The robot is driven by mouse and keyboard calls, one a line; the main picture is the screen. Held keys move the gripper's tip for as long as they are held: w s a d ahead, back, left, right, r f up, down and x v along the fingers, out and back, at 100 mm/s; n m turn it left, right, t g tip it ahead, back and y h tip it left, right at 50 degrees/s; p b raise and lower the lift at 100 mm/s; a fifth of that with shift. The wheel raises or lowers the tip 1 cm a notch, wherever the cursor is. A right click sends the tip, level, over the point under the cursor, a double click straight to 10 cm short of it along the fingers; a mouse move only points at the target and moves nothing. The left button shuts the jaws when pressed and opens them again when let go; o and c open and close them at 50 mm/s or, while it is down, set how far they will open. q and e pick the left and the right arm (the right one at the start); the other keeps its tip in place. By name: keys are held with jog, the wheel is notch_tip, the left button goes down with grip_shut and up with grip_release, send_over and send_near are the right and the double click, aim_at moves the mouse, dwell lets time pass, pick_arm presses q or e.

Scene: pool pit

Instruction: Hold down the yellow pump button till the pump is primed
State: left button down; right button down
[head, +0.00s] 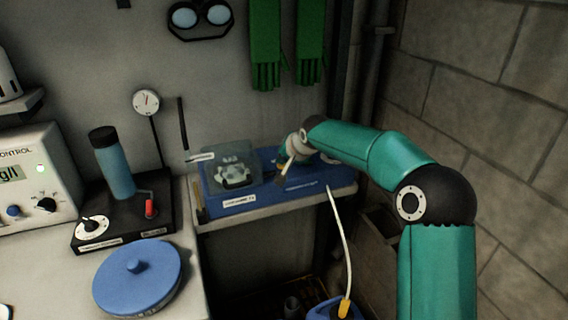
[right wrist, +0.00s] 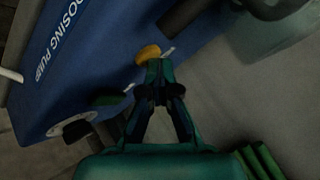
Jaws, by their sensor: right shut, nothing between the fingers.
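The blue dosing pump (head: 315,182) sits on a shelf at the middle of the head view, with a clear-covered part on its left. In the right wrist view the pump (right wrist: 75,60) fills the upper left and shows its white "DOSING PUMP" lettering. The yellow button (right wrist: 148,52) stands on it, just beyond my fingertips. My right gripper (right wrist: 158,66) is shut and empty, its tips at the near edge of the button; I cannot tell whether they touch it. In the head view my right gripper (head: 284,177) is over the pump and hides the button. My left gripper is not in view.
A blue round lid (head: 137,284), a black unit with a blue cylinder (head: 114,170) and a control box (head: 38,175) stand on the left bench. A pale hose (head: 343,235) runs down to a blue container (head: 322,311). A block wall is close on the right.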

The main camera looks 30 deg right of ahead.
aim_at(283, 166)
dwell(0.8)
jog(key=shift+r+p, duration=0.75)
jog(key=shift+r, duration=0.2)
notch_tip(283, 166, up, 5)
jog(key=p, duration=0.4)
